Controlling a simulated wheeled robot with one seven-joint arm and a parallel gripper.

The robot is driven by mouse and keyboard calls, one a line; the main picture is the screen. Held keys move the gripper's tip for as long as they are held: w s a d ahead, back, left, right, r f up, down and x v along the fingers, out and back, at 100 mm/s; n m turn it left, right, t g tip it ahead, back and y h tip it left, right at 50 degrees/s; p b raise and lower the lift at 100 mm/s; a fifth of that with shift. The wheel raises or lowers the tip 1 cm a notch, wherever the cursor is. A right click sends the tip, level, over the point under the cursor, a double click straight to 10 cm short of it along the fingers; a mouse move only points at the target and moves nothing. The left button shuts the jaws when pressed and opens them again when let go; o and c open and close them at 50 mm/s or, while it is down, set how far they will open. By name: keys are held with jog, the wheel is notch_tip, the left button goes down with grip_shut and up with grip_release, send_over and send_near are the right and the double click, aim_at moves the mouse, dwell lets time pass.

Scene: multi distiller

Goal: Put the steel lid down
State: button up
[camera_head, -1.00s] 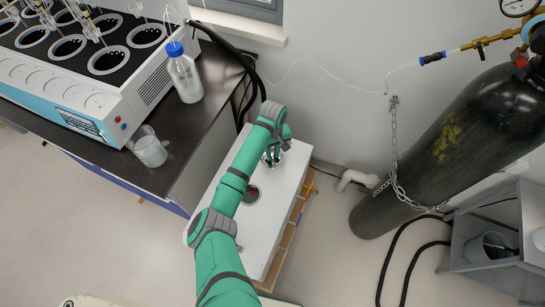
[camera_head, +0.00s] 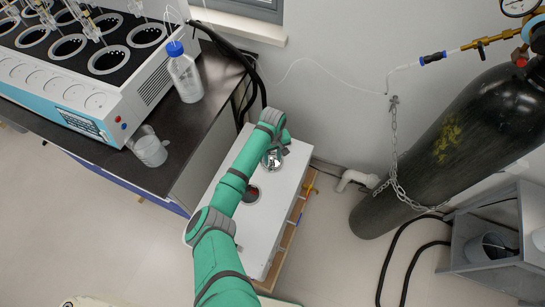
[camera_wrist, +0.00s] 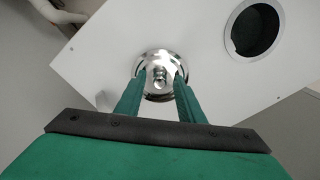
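The steel lid (camera_head: 272,160) is a shiny round disc with a small central knob. It appears to rest flat on the white box top (camera_head: 262,225), beyond the dark round opening. In the wrist view the lid (camera_wrist: 160,92) lies straight ahead, with its knob between my fingertips. My gripper (camera_wrist: 160,76) is open, with a gap visible on each side of the knob. In the head view my gripper (camera_head: 284,147) is just beside and above the lid, partly hidden by my wrist.
The round opening (camera_wrist: 255,28) in the box top is uncovered. A chained gas cylinder (camera_head: 445,150) stands right. The wall is close behind the box.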

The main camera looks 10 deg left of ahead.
aim_at(273, 159)
notch_tip(273, 159, up, 12)
jog(key=d+f+m+t+h, duration=0.1)
jog(key=d+f+t+h, duration=0.1)
jog(key=d, duration=0.8)
jog(key=d+f+m+t+h, duration=0.1)
jog(key=d+f+t+h, duration=0.15)
jog(key=d, duration=0.75)
jog(key=s+d+f+n+t, duration=0.1)
jog(key=s+d+t, duration=0.3)
jog(key=s+d, duration=0.45)
jog(key=s+a+r+t+y, duration=0.2)
jog(key=s+a, duration=0.2)
jog(key=s, duration=0.6)
jog(key=s+a+r+t+y, duration=0.1)
jog(key=s+a+r+t, duration=0.3)
jog(key=s, duration=0.7)
jog(key=s+a+r+m+y, duration=0.1)
jog(key=s+a+r+m, duration=0.4)
jog(key=s+a+r, duration=0.4)
jog(key=s+r+t, duration=0.1)
jog(key=s, duration=0.1)
jog(key=shift+s+r+m, duration=0.3)
jog(key=shift+s+m, duration=0.05)
jog(key=shift+m, duration=0.05)
